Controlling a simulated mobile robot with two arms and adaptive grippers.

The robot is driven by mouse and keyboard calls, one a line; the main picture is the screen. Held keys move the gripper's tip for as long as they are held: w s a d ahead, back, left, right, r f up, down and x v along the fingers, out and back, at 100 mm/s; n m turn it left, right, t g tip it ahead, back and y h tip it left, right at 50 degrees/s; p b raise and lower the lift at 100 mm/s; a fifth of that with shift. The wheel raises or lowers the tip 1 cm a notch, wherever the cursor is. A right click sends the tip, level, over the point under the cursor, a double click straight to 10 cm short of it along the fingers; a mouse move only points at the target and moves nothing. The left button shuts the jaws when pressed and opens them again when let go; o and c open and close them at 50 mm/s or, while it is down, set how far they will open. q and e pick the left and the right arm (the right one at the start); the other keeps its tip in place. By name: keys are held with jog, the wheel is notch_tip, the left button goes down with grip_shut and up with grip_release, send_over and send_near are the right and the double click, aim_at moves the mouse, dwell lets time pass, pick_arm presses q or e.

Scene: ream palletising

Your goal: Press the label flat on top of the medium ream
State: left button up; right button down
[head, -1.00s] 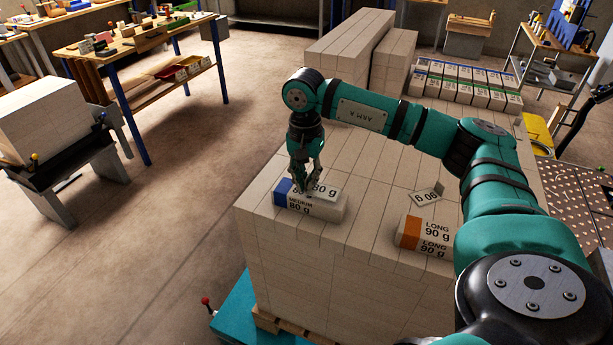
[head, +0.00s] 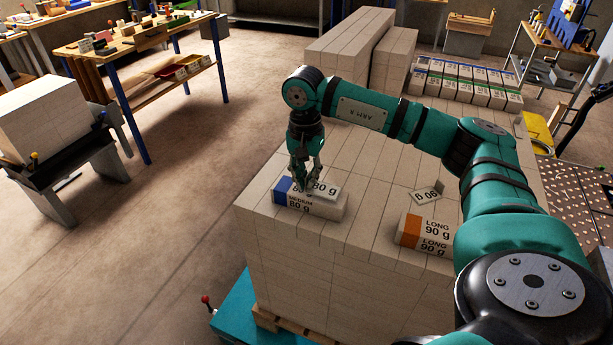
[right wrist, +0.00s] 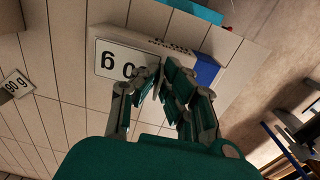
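The medium ream (head: 318,207), white with a blue end band, lies on the near left part of the large stack of reams. A white 80 g label (head: 324,188) lies on its top, and it also shows in the right wrist view (right wrist: 112,62). My right gripper (head: 303,186) points down over the ream's top, beside the label. In the right wrist view its fingertips (right wrist: 161,72) are together with nothing seen between them. The fingers hide part of the ream's top and the label's edge. Whether the tips touch the label is unclear. My left gripper is out of view.
A long ream (head: 425,235) with an orange band lies to the right on the same stack (head: 300,265). A small 90 g label (head: 427,196) lies behind it. Taller blocks of reams (head: 350,40) stand at the back. My right arm spans above the stack.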

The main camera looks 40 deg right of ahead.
jog(key=shift+f, duration=0.2)
jog(key=shift+f+b, duration=0.4)
jog(key=shift+b, duration=0.05)
jog(key=shift+s+a+f+b, duration=0.1)
jog(key=shift+f+b, duration=0.25)
dwell(1.8)
jog(key=c, duration=2)
grip_release()
jog(key=o, duration=0.6)
jog(key=shift+r, duration=0.15)
